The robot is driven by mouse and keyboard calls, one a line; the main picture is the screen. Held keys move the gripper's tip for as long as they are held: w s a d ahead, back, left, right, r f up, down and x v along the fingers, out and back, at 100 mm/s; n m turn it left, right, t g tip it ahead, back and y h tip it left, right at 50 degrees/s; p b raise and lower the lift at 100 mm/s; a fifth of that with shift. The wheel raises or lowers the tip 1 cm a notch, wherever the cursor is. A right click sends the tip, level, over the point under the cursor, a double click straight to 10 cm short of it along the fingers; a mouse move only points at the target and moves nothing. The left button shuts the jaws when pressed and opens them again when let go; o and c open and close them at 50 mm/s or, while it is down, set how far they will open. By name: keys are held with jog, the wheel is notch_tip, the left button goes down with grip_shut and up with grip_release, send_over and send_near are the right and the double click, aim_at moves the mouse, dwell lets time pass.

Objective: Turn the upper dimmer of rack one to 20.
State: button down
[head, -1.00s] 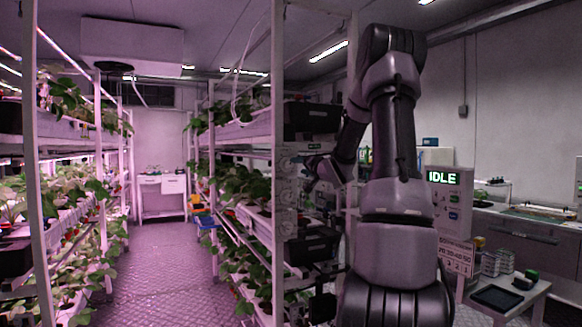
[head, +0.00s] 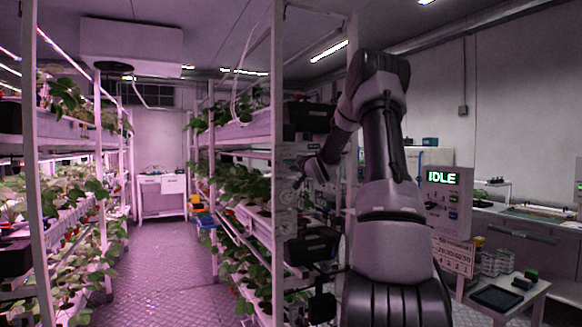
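A rack end panel (head: 289,218) faces me at the near end of the middle rack, in the head view. It carries small round dials, dim and hard to read; one dial (head: 287,196) shows on the lower part. My gripper (head: 302,168) is at the upper part of this panel, with its tips close to the upper dial area. It covers much of that area, so the upper dimmer's setting cannot be read. Whether the tips touch the dimmer cannot be told. The fingers are small and dark, and their opening is unclear. No rack number is legible.
Dark boxes (head: 312,246) sit on the rack end below my gripper. Plant shelves (head: 70,150) line the left side, with a clear aisle (head: 165,255) between. At right stand a panel reading IDLE (head: 440,178) and a small table with a black tray (head: 497,298).

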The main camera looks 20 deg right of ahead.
jog(key=shift+n, duration=0.4)
jog(key=n, duration=2.5)
jog(key=shift+a+f+h, duration=0.1)
jog(key=shift+a+h, duration=0.1)
jog(key=shift+h, duration=0.2)
jog(key=shift+n, duration=0.3)
jog(key=c, duration=0.5)
grip_release()
jog(key=s, duration=1)
jog(key=shift+s, duration=0.4)
